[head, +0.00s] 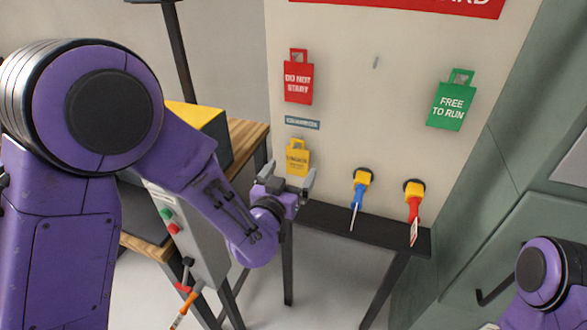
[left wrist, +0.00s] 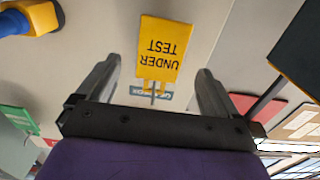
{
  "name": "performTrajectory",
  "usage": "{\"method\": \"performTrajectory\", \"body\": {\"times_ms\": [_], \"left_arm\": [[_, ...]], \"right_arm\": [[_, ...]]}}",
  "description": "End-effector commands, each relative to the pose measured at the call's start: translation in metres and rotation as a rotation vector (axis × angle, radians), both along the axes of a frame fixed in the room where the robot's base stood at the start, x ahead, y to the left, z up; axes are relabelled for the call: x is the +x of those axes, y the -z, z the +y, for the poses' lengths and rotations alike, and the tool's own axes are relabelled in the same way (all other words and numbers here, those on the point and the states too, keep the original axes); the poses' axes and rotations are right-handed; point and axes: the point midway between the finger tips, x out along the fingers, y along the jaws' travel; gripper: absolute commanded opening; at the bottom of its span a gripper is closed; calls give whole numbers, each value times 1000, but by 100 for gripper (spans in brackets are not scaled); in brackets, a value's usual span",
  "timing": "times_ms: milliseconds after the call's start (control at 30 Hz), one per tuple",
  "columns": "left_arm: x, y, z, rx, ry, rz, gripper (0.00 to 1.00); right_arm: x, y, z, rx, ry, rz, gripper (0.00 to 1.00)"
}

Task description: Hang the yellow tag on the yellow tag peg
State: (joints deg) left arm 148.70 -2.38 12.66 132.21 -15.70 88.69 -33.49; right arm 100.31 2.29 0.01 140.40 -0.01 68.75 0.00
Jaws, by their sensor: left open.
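The yellow tag (head: 298,160) reads "UNDER TEST" and sits upright against the pale board, below a small blue-grey label. In the left wrist view the tag (left wrist: 161,50) appears upside down, with a thin peg (left wrist: 153,91) at its slotted top end. My left gripper (head: 288,174) is open just in front of the tag. In the left wrist view its fingers (left wrist: 158,68) stand on either side of the tag, apart from it. Another small bare peg (head: 376,62) sticks out of the board at upper middle; no colour marks it. My right gripper is out of view.
A red "DO NOT START" tag (head: 298,84) and a green "FREE TO RUN" tag (head: 449,104) hang on the board. Blue-handled (head: 358,190) and red-handled (head: 414,204) items sit in yellow holders above a dark shelf (head: 330,219). A grey control box (head: 187,235) stands left.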

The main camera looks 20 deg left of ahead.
Motion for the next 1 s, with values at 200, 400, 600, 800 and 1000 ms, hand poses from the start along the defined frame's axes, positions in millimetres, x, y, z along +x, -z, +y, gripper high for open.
{"method": "performTrajectory", "body": {"times_ms": [200, 400, 600, 800, 1000], "left_arm": [[33, -2, -1, -1, -1, 3, 94], [39, 0, -1, 0, -1, 2, 94], [39, 0, -1, 0, -1, 2, 77], [39, 0, -1, 0, -1, 2, 34], [39, -2, -1, 0, -1, 2, 33]], "right_arm": [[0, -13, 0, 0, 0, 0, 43], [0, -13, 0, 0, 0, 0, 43], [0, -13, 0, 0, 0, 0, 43], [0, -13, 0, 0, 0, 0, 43], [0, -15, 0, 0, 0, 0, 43]]}}
